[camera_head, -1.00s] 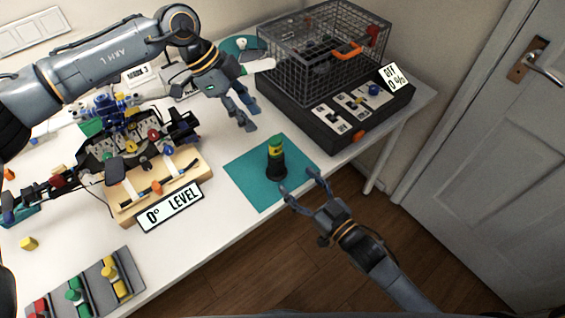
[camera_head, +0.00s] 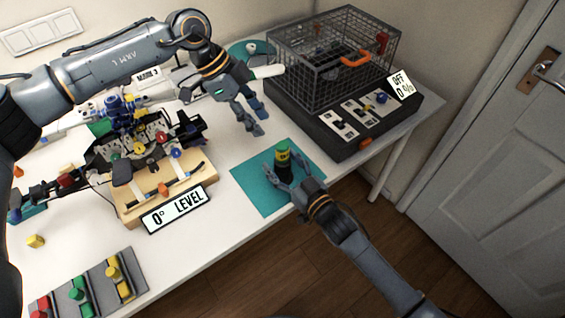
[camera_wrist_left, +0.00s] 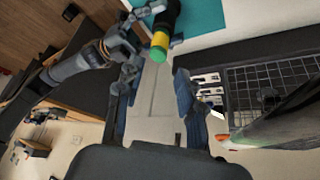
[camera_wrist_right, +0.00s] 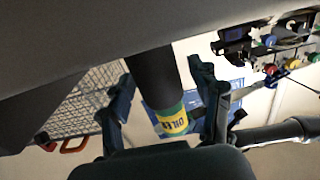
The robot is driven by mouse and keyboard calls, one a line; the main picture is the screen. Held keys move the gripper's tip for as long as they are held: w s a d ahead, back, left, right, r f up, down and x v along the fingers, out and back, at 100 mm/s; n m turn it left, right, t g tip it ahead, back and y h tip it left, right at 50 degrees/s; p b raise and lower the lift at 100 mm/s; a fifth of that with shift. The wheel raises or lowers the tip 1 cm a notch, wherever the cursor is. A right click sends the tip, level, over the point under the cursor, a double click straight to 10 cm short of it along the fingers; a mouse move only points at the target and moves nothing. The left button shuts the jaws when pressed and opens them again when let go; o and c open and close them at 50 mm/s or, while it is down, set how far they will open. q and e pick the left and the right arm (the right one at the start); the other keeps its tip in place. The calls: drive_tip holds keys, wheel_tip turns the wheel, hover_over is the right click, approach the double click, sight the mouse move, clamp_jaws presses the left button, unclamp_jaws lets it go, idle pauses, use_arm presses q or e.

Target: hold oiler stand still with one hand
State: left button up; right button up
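The black oiler stand (camera_head: 283,174) is upright on the teal mat (camera_head: 262,204), with the oiler's yellow band and green top (camera_head: 283,151) above it. My right gripper (camera_head: 283,164) is open, with its fingers on either side of the stand. In the right wrist view the dark stand (camera_wrist_right: 153,75) and yellow-labelled oiler (camera_wrist_right: 172,121) show between the fingers, with gaps visible; contact cannot be confirmed. My left gripper (camera_head: 259,119) is open and empty above the table, behind the mat. The oiler also shows at the top of the left wrist view (camera_wrist_left: 160,44).
A wire cage (camera_head: 330,62) on a black base with switches stands at the back right. A wooden block carrying a mechanism (camera_head: 150,205) and a "0° LEVEL" sign (camera_head: 174,209) lie left of the mat. A grey tray with coloured pieces (camera_head: 90,287) is at front left.

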drive_tip(key=c, duration=1)
use_arm(q)
drive_tip(key=o, duration=0.3)
drive_tip(key=shift+o, duration=0.6)
drive_tip(key=shift+s+d+m+y, duration=0.1)
drive_tip(key=shift+d+m+y, duration=0.2)
drive_tip(key=shift+d+m, duration=0.1)
drive_tip(key=r+m+y, duration=0.2)
drive_tip(key=m+y, duration=0.2)
drive_tip(key=m, duration=0.3)
hover_over(282, 144)
drive_tip(key=shift+a+t, duration=0.25)
drive_tip(key=shift+t, duration=0.05)
drive_tip(key=shift+m+y, duration=0.6)
drive_tip(key=f, duration=1.1)
drive_tip(key=shift+s+d+f, duration=0.1)
drive_tip(key=shift+d+f, duration=0.05)
drive_tip(key=shift+d, duration=0.15)
clamp_jaws()
